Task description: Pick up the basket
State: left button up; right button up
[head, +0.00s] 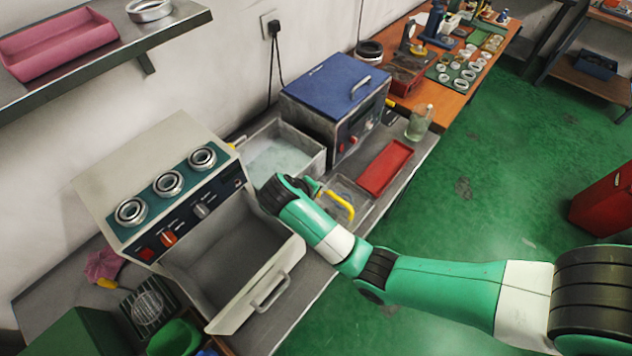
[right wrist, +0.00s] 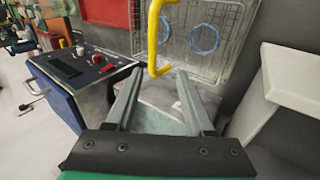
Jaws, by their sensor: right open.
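The wire basket (head: 362,205) with a yellow handle (head: 340,203) sits on the grey bench, just left of the red tray in the head view. In the right wrist view the basket (right wrist: 235,35) fills the upper middle, with blue rings (right wrist: 205,39) seen at its mesh. Its yellow handle (right wrist: 153,38) reaches down to just beyond the fingertips. My right gripper (right wrist: 158,76) is open and empty, with the handle's end near the gap between its fingers. In the head view my right wrist partly hides this gripper. My left gripper is not in view.
An open grey tub with pale liquid (head: 313,150) stands behind the wrist. A blue-lidded machine (head: 335,85) and a red tray (head: 384,167) are close by. A control box with rings (head: 150,160) and an open grey drawer (head: 290,262) lie left. A glass jar (head: 419,122) stands right.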

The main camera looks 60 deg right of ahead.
aim_at(335, 198)
jog(key=shift+g, duration=0.5)
jog(key=s+d+f, duration=0.1)
jog(key=s+d+f+b, duration=0.1)
jog(key=f, duration=0.1)
jog(key=s+d+f+b, duration=0.1)
jog(key=d+f, duration=0.1)
jog(key=b+x, duration=0.1)
jog(key=x, duration=0.4)
jog(key=shift+w+d+f, duration=0.15)
jog(key=shift+d+f, duration=0.05)
jog(key=shift+d, duration=0.05)
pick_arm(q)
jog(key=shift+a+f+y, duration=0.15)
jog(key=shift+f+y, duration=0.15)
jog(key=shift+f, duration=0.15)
pick_arm(e)
jog(key=shift+r, duration=0.1)
grip_shut()
dwell(0.4)
